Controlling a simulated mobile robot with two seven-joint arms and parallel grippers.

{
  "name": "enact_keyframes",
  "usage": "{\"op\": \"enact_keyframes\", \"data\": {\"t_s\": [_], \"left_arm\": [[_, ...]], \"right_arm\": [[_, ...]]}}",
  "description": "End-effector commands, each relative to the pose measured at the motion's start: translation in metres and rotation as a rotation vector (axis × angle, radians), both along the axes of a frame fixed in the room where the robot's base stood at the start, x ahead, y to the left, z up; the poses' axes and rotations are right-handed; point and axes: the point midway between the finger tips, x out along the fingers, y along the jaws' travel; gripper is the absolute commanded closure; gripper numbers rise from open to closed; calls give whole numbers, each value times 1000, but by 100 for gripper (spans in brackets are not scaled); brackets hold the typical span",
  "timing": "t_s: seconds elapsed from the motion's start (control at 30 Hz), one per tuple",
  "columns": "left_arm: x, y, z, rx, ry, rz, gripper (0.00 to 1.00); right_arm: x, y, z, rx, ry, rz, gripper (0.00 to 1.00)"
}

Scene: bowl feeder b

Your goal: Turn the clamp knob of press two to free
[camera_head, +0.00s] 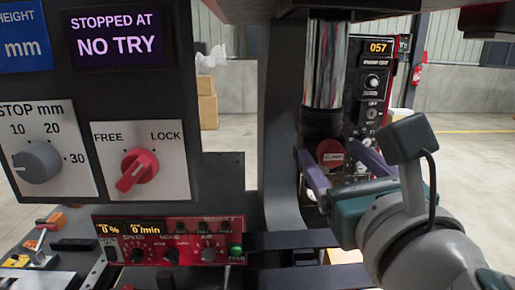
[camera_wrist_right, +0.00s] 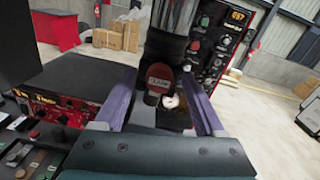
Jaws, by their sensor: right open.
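A round red knob with a label that seems to read "CLAMP" (camera_head: 330,152) sits low on the dark press column, below the chrome ram. It also shows in the right wrist view (camera_wrist_right: 158,79). My right gripper (camera_head: 333,163) is open, its two purple fingers pointing at this knob, one on either side. Nothing is held, and I cannot tell whether the fingers touch the knob. A panel marked FREE and LOCK (camera_head: 166,190) carries a red selector (camera_head: 137,170) at left. Its bar slants from lower left to upper right. My left gripper is out of view.
A purple display reads "STOPPED AT NO TRY" (camera_head: 115,37). A grey dial (camera_head: 38,162) is marked STOP mm. A red controller (camera_head: 170,240) stands below the panel. A red-and-black unit (camera_head: 372,80) showing 057 stands behind the column. Open floor lies at right.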

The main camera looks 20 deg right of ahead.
Motion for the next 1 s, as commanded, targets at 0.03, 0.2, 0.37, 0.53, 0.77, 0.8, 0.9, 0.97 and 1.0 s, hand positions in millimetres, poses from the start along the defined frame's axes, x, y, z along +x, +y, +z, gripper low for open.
{"op": "enact_keyframes", "data": {"t_s": [0.03,0.2,0.37,0.53,0.77,0.8,0.9,0.97,1.0], "left_arm": [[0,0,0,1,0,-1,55],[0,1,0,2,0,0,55],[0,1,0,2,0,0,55],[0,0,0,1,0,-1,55],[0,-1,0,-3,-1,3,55],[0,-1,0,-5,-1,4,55],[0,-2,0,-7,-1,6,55],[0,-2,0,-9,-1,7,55],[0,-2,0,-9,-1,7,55]], "right_arm": [[0,0,0,0,0,0,28],[0,0,0,0,0,0,34],[0,0,0,0,0,1,52],[0,0,0,0,0,1,71],[0,0,0,0,0,1,97],[0,0,0,0,0,1,100],[0,0,0,0,0,1,100],[0,0,0,0,-1,1,100],[0,0,0,-1,0,1,100]]}}
